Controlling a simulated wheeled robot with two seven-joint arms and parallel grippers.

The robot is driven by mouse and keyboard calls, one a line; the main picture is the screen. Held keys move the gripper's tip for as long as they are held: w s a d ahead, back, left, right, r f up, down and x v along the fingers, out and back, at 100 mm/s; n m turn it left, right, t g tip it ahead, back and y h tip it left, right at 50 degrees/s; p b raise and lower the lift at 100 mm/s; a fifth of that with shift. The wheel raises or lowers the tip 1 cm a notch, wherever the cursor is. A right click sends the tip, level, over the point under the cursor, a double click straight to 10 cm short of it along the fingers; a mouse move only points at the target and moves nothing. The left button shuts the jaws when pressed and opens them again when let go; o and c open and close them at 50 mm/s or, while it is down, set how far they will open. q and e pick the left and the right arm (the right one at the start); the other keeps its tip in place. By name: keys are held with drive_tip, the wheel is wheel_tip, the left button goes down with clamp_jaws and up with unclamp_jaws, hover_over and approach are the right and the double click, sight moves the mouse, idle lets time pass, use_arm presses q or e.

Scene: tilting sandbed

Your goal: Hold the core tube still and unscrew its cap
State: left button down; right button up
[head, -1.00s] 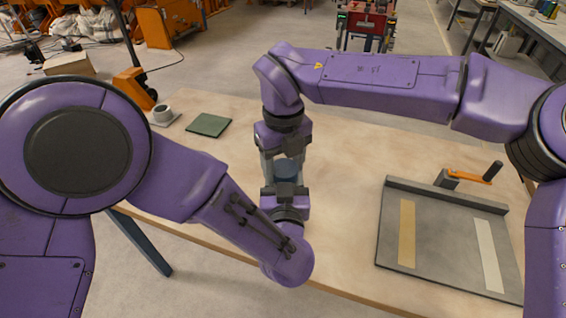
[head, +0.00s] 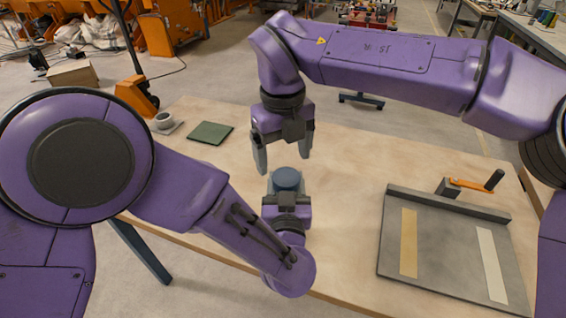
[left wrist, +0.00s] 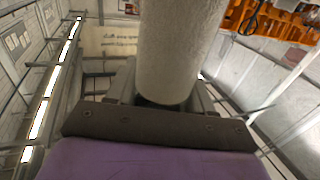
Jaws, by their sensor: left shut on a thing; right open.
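The core tube (left wrist: 180,50) is a pale grey cylinder that fills the middle of the left wrist view, between the fingers of my left gripper (left wrist: 160,98). In the head view its blue-grey cap (head: 286,179) shows on top, just beyond my left gripper (head: 286,196), which is shut on the tube. Most of the tube is hidden there. My right gripper (head: 283,160) points down, open and empty, above the cap, with its fingers spread wide. I cannot tell whether the cap is loose.
A grey tray (head: 450,250) with a tan strip and a pale strip lies at the right of the wooden table (head: 350,165). An orange-handled clamp (head: 470,185) stands behind it.

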sight(286, 176)
drive_tip(key=r+m, duration=0.1)
drive_tip(key=d+r+m, duration=0.1)
drive_tip(key=r, duration=0.1)
drive_tip(key=shift+w+m+t+h, duration=0.15)
drive_tip(key=shift+m+t+h, duration=0.15)
drive_tip(key=shift+h, duration=0.1)
drive_tip(key=shift+a+m, duration=0.1)
drive_tip(key=shift+m, duration=0.7)
drive_tip(key=shift+s+a+f+m+g+y, duration=0.2)
drive_tip(key=shift+s+m+g+y, duration=0.15)
drive_tip(key=shift+m+g+y, duration=0.05)
wheel_tip(286, 176, down, 8)
drive_tip(key=shift+w+d, duration=0.1)
drive_tip(key=shift+w, duration=0.05)
drive_tip(key=c, duration=1.1)
drive_tip(key=shift+n, duration=0.5)
drive_tip(key=shift+r, duration=0.15)
drive_tip(key=shift+r, duration=1)
